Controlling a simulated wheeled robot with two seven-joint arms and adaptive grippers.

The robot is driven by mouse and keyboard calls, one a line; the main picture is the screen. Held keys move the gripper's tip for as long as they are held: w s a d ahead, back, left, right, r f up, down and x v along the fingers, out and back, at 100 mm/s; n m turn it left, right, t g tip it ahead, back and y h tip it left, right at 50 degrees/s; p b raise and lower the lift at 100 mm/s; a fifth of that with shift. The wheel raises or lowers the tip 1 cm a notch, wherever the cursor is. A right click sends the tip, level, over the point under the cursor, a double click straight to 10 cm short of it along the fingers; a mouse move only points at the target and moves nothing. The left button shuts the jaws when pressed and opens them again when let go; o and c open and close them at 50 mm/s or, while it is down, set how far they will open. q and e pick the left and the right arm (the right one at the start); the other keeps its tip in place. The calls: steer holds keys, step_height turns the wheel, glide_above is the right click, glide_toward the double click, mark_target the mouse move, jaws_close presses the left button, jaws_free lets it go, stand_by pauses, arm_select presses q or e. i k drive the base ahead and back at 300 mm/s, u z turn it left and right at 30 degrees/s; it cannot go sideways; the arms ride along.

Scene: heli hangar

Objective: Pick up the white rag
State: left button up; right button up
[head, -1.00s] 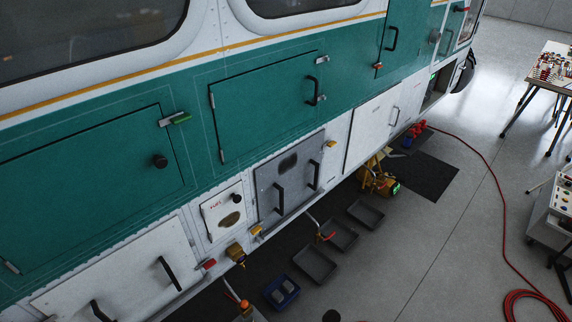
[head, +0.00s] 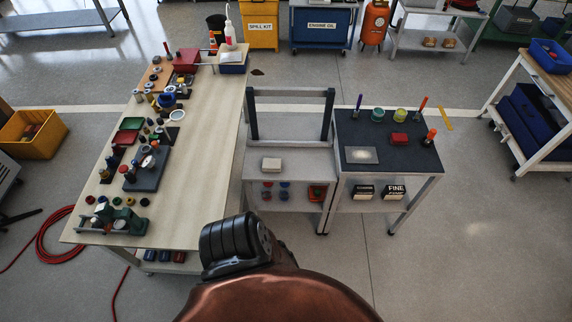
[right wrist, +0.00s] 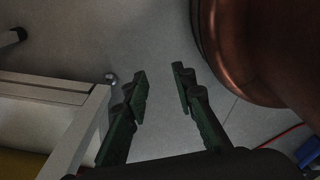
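I cannot pick out the white rag for certain. A pale, folded-looking piece (head: 232,57) lies on the blue bin at the far end of the long bench. A cream-white block (head: 271,164) sits on the grey cart, and its material is not clear. My right gripper (right wrist: 160,88) shows in the right wrist view, open and empty, with its dark green fingers apart above the grey floor. It is not touching anything. My left gripper is in neither current view.
The long wooden bench (head: 205,170) carries many small tools and parts. A dark-topped cart (head: 420,160) stands right of the grey cart. A red hose (head: 45,245) lies on the floor at left. A pale frame (right wrist: 75,140) stands left of my right gripper.

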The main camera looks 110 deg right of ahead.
mark_target(269, 164)
steer(key=z, duration=4.9)
